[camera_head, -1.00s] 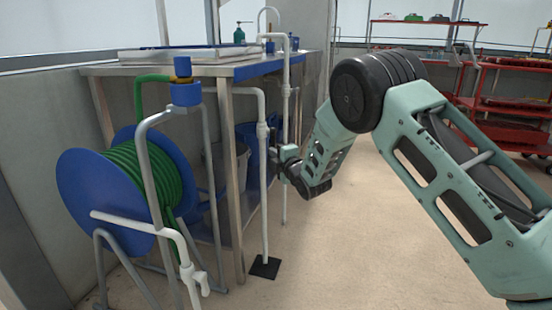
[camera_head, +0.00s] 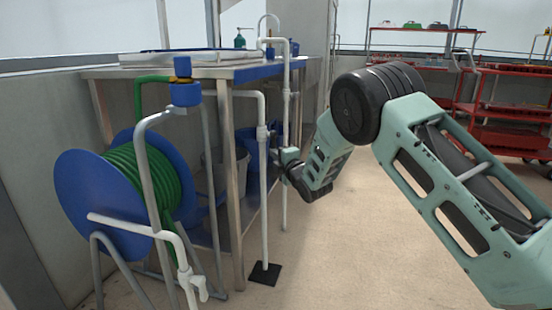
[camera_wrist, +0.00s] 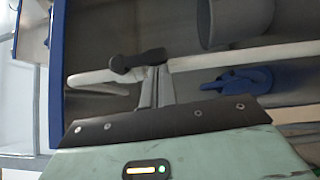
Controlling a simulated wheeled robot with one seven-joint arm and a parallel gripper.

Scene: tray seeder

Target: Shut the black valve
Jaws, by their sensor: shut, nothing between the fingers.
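The black valve (camera_wrist: 137,60) shows in the wrist view as a dark handle across the white pipe, just beyond my fingertips. My gripper (camera_wrist: 157,85) is shut, its fingers close together with nothing between them. Its tips reach up to the valve; I cannot tell whether they touch it. In the head view my gripper (camera_head: 277,155) is beside the upright white pipe (camera_head: 264,200), at mid height below the bench top. The valve cannot be made out clearly there.
A metal bench (camera_head: 240,74) with a blue edge stands behind the pipe. A blue reel with green hose (camera_head: 100,200) is at left. A blue object (camera_wrist: 238,80) and a grey bucket (camera_wrist: 235,22) lie near the pipe. Floor at right is clear; red carts (camera_head: 500,137) stand beyond.

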